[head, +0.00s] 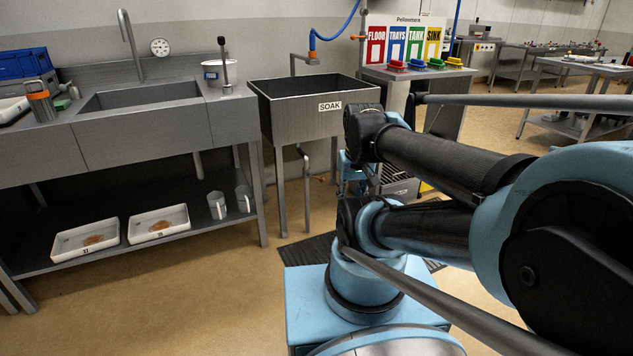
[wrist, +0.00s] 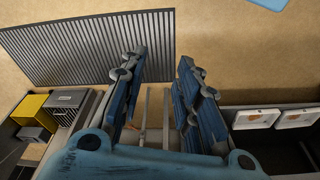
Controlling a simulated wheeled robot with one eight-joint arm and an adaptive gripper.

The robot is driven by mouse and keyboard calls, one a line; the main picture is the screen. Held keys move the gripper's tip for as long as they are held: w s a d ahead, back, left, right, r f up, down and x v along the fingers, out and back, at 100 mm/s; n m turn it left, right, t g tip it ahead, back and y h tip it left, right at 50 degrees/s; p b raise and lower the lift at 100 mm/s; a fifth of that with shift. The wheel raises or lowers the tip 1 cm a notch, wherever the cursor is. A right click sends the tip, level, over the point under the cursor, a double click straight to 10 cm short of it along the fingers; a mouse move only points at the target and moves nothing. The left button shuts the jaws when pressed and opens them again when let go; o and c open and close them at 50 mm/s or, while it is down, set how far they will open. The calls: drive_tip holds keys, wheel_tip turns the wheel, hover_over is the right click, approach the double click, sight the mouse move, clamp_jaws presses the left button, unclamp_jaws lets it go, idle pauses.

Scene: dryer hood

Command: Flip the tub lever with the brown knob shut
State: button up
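The steel tub marked SOAK (head: 279,117) stands on legs in the middle of the head view, beyond my arm. An upright dark lever-like handle (head: 224,62) stands at the right end of the sink counter, left of the tub. I cannot make out a brown knob on it or elsewhere. My gripper (wrist: 160,75) shows in the wrist view with its two blue fingers apart and nothing between them. It points down past a floor grate. In the head view my gripper is mostly hidden behind my arm, near the tub's right side.
A blue hose (head: 337,28) hangs above the tub. Open floor lies in front.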

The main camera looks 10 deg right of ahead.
drive_tip(key=w+a+r+m+y, duration=0.2)
drive_tip(key=w+r, duration=0.2)
drive_tip(key=w, duration=0.6)
drive_tip(key=w+a+r+m+y, duration=0.1)
drive_tip(key=w+r+m, duration=0.15)
drive_tip(key=w, duration=0.75)
drive_tip(key=w+d+f+m+t+y, duration=0.1)
drive_tip(key=w+f+m+y, duration=0.1)
drive_tip(key=w, duration=1)
drive_tip(key=w+d+f+m+t+y, duration=0.1)
drive_tip(key=w+d+m+y, duration=0.1)
drive_tip(key=w, duration=0.9)
drive_tip(key=w+d+f+m+t+y, duration=0.1)
drive_tip(key=w+d+f+m, duration=0.15)
drive_tip(key=w+f, duration=0.5)
drive_tip(key=w+d+f+m+t+y, duration=0.1)
drive_tip(key=w+d+f+y, duration=0.1)
drive_tip(key=w+d+f, duration=0.4)
drive_tip(key=m+t+y, duration=0.2)
drive_tip(key=m, duration=0.1)
approach(317, 178)
drive_tip(key=x, duration=1)
drive_tip(key=shift+w+f, duration=0.25)
